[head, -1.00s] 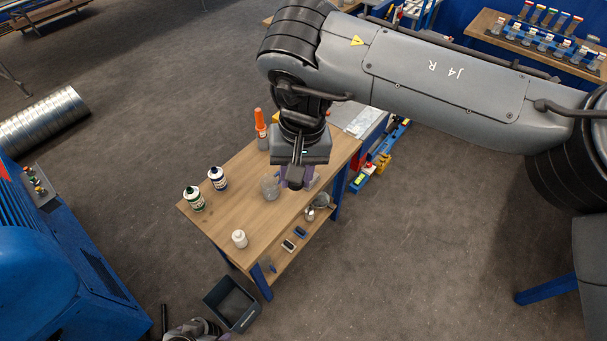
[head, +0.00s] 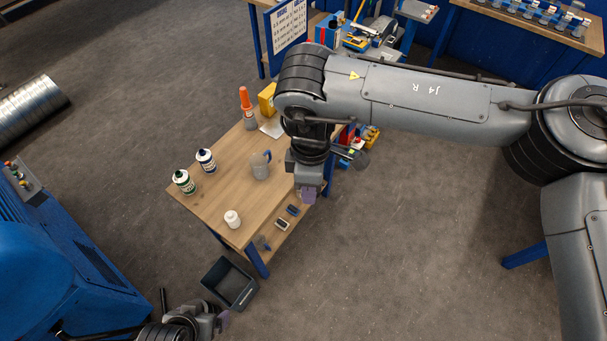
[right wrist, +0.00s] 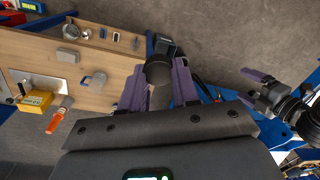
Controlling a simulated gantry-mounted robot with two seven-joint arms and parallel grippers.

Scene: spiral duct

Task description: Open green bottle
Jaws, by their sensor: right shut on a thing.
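The green-labelled bottle (head: 184,182) stands upright with a white top on the wooden table (head: 214,207), at its left edge in the head view. My right gripper (head: 308,194) is over the table's right side, well away from this bottle. In the right wrist view, its purple fingers (right wrist: 159,88) are shut on a dark grey, round-ended thing (right wrist: 158,71), whose identity I cannot tell. My left gripper (head: 222,321) is low at the bottom of the head view. Its fingers look apart and empty in the right wrist view (right wrist: 255,87).
A blue-labelled bottle (head: 206,161), a small white bottle (head: 232,219), a clear jug (head: 260,166) and an orange-topped bottle (head: 247,108) stand on the table. A dark bin (head: 231,282) is on the floor in front. A blue machine (head: 50,270) stands at left.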

